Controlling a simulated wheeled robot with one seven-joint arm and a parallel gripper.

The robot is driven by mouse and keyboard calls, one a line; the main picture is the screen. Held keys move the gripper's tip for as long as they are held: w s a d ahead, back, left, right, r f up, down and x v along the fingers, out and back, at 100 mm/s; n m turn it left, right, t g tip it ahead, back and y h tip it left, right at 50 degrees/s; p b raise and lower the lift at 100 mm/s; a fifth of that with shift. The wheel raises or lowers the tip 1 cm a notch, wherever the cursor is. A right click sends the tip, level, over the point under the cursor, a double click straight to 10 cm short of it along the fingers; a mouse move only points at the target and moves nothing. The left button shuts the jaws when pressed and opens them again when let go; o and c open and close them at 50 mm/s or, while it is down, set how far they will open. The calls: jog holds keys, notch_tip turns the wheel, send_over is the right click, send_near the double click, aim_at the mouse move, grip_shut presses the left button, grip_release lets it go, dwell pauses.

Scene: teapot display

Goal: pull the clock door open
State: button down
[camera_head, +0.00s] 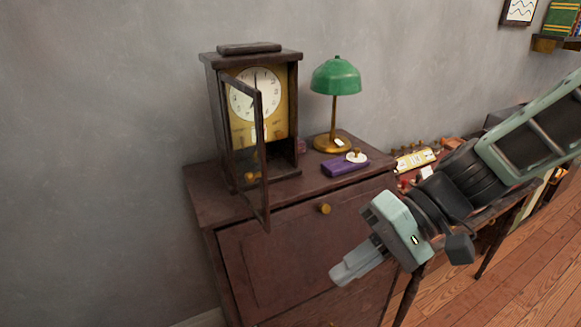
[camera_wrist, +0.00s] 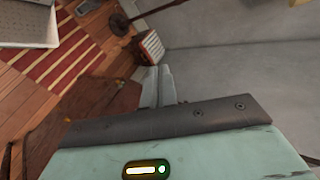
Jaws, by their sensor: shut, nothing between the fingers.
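The clock (camera_head: 283,108) stands upright on top of the dark red cabinet, with a white dial behind its door. The clock door (camera_head: 262,180), a narrow dark frame, stands swung out from the case toward the viewer, hinged on the left, so the case's inside shows. A small brass knob sits on the door's frame. My gripper (camera_head: 345,272) is shut and empty, in front of the cabinet, lower and to the right of the door, well apart from it. In the wrist view my fingers (camera_wrist: 157,86) lie together; the clock is not in that view.
The cabinet (camera_head: 222,204) has a front panel with a brass knob (camera_head: 324,208). A green lamp (camera_head: 336,78) and a purple box (camera_head: 345,166) stand right of the clock. A cluttered table lies behind my arm. The wall (camera_head: 100,120) left of the clock is bare.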

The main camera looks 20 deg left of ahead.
jog(key=w+r+m+t+y, duration=0.2)
jog(key=w+t+y, duration=0.15)
jog(key=w, duration=0.55)
jog(key=w+r+m+t+y, duration=0.25)
jog(key=w+y, duration=0.25)
jog(key=w, duration=0.4)
jog(key=s+a+p, duration=0.3)
jog(key=a+p, duration=0.4)
jog(key=a, duration=0.6)
jog(key=shift+a+f, duration=0.2)
jog(key=shift+f, duration=0.1)
